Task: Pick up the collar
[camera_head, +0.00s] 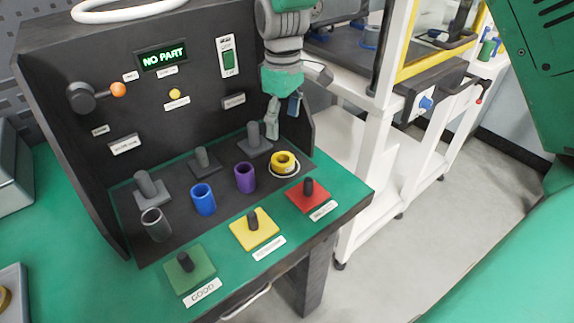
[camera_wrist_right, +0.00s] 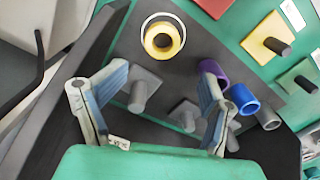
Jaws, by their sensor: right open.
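A short yellow collar (camera_head: 284,169) sits on a white ring at the right end of the dark test bench. It also shows at the top of the right wrist view (camera_wrist_right: 163,54), ahead of the fingers. Taller purple (camera_head: 245,178), blue (camera_head: 203,199) and grey (camera_head: 156,224) collars stand in a row to its left. My right gripper (camera_head: 283,118) hangs above and behind the yellow collar. In the right wrist view its fingers (camera_wrist_right: 164,72) are spread with nothing between their tips. My left gripper is not in view.
Grey pegs on plates (camera_head: 205,160) stand behind the collars. Green (camera_head: 190,276), yellow (camera_head: 254,237) and red (camera_head: 307,201) peg plates lie in front. The back panel (camera_head: 130,100) carries a lit "NO PART" display (camera_head: 163,57). A white frame (camera_head: 352,185) stands at right.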

